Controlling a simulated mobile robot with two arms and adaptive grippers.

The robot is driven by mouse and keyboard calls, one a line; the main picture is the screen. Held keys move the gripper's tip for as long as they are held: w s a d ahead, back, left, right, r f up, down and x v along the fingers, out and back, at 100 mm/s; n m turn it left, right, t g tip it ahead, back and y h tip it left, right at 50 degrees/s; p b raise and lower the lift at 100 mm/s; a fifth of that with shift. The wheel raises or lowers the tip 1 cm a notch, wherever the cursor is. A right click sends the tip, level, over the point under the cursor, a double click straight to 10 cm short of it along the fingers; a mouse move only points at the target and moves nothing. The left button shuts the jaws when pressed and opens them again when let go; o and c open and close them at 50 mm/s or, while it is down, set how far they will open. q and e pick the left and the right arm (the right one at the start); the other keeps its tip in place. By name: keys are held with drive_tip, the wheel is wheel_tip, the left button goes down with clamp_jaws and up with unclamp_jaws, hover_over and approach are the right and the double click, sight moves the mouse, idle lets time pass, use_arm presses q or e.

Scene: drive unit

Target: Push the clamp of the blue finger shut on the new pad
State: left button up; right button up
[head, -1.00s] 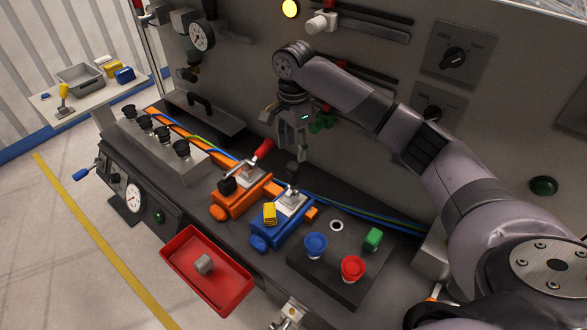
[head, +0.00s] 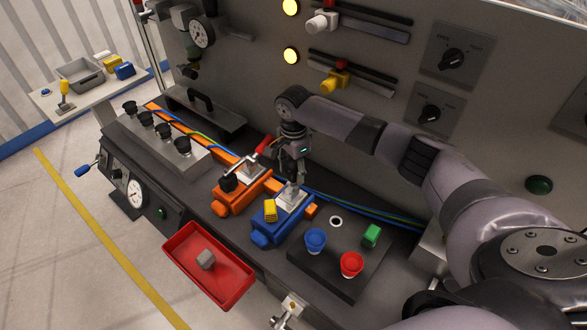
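The blue finger (head: 268,236) lies on the bench in the middle of the head view, with a yellow pad (head: 270,211) on it. Its clamp has a bright metal plate (head: 291,201) behind the pad. My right gripper (head: 295,181) points down just above this plate, at the clamp. The gripper covers the clamp's upper part, so its lever angle and any contact are hidden. The fingertips are too small and dark to show whether they are open. My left gripper is not in view.
The orange finger (head: 228,203), with a red-tipped lever (head: 263,145), stands close left of my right gripper. A red tray (head: 176,247) holding a grey block (head: 205,259) is in front. Blue (head: 315,243), red (head: 352,265) and green (head: 371,236) parts stand to the right.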

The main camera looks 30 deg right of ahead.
clamp_jaws()
idle(0.3)
idle(0.3)
